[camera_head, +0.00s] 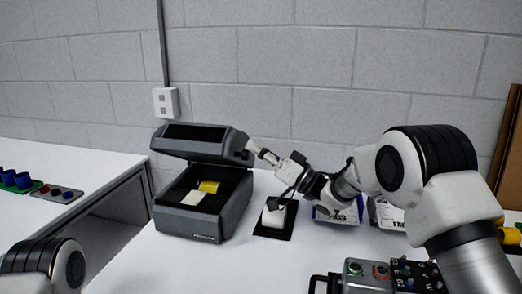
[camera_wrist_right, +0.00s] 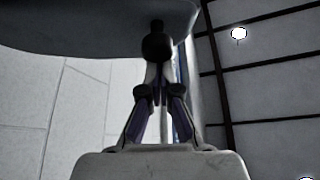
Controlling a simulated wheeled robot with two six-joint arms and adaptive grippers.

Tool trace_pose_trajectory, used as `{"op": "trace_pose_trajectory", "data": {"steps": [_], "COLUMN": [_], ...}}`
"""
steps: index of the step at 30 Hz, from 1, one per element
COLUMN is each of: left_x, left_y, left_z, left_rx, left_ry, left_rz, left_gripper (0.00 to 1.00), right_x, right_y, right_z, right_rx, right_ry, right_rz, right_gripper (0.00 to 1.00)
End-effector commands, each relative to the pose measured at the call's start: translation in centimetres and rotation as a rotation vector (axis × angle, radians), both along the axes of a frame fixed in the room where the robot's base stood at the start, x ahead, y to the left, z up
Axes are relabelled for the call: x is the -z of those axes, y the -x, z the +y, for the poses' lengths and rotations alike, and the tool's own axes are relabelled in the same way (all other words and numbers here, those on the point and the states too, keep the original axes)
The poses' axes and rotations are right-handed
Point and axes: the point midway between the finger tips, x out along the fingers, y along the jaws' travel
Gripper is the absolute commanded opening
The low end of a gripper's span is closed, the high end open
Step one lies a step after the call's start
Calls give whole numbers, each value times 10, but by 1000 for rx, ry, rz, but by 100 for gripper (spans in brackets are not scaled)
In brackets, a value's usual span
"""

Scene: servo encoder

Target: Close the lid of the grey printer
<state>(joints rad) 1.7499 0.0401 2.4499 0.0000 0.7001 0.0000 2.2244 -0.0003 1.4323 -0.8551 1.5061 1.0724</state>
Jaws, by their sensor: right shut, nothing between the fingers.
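The grey printer (camera_head: 222,215) stands on the white table, left of centre in the head view. Its lid (camera_head: 225,149) is raised above the body, and the inside shows a yellow roll (camera_head: 208,186) and a white piece (camera_head: 193,198). My right gripper (camera_head: 252,147) is shut and empty, with its fingertips at the right edge of the lid. In the right wrist view the closed fingertips (camera_wrist_right: 157,42) reach up to a dark surface, likely the lid (camera_wrist_right: 90,22); I cannot tell if they touch. My left arm shows at the lower left, its gripper out of view.
A white object (camera_head: 273,218) sits on a black mat (camera_head: 268,234) right of the printer, under my right wrist. Blue-and-white packs (camera_head: 342,213) stand behind my right arm. A control box (camera_head: 362,268) lies at the front. The table before the printer is clear.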

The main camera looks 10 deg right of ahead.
Motion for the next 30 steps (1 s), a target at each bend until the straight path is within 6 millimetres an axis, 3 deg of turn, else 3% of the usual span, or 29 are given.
{"op": "trace_pose_trajectory", "data": {"steps": [1, 3, 12, 21, 30], "left_x": [21, 33, 66, 78, 78], "left_y": [0, 0, 0, 0, 0], "left_z": [0, 0, 0, 0, 0], "left_rx": [0, 0, 0, 0, 0], "left_ry": [0, 0, 0, 0, 0], "left_rz": [0, 0, 0, 0, 0], "left_gripper": [89, 89, 89, 89, 89], "right_x": [18, 28, 64, 81, 83], "right_y": [6, 13, 31, 37, 37], "right_z": [2, 5, 13, 15, 16], "right_rx": [-1, -1, -1, -1, 0], "right_ry": [15, 39, 123, 121, 120], "right_rz": [-37, -97, -295, -288, -287], "right_gripper": [0, 0, 0, 0, 0]}}
